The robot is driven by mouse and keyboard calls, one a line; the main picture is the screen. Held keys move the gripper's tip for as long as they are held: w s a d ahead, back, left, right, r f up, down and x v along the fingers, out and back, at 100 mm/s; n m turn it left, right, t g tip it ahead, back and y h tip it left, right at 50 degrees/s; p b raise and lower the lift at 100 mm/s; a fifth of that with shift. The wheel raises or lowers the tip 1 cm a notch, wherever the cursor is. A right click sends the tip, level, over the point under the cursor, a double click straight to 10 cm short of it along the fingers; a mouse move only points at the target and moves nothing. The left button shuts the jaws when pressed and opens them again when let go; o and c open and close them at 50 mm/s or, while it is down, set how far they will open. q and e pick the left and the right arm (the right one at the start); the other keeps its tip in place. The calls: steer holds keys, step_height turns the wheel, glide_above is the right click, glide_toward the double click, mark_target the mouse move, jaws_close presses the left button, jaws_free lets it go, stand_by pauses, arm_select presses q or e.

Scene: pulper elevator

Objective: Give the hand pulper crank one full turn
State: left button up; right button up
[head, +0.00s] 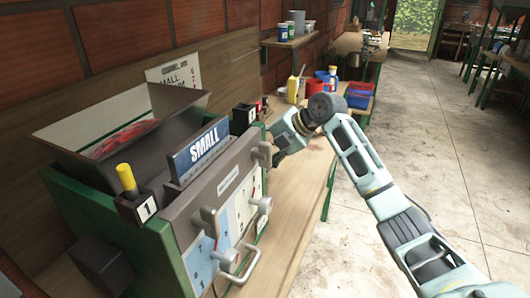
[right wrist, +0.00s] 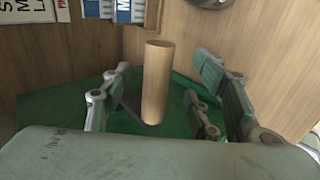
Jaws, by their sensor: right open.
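The hand pulper (head: 215,200) stands on a wooden bench at the left in the head view, with an open hopper (head: 120,125) on top holding something red. In the right wrist view, the crank's light wooden handle (right wrist: 156,85) stands between the fingers of my right gripper (right wrist: 160,92). The gripper is open, with fingers on both sides of the handle and visible gaps. A dark bar, perhaps the crank arm, shows at the handle's lower end. In the head view my right arm reaches to the pulper's far right side, and the crank is hidden there. My left gripper is not in view.
A blue SMALL sign (head: 201,145) stands on the pulper. Levers and a bent metal handle (head: 240,268) project from its front panel. A yellow-topped holder (head: 129,185) sits at its left. Containers (head: 328,82) stand farther back. The concrete floor (head: 450,140) at right is clear.

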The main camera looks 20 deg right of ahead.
steer(key=shift+r, duration=0.1)
steer(key=p+v, duration=0.4)
steer(key=v, duration=0.6)
steer(key=shift+s+d, duration=0.1)
stand_by(0.6)
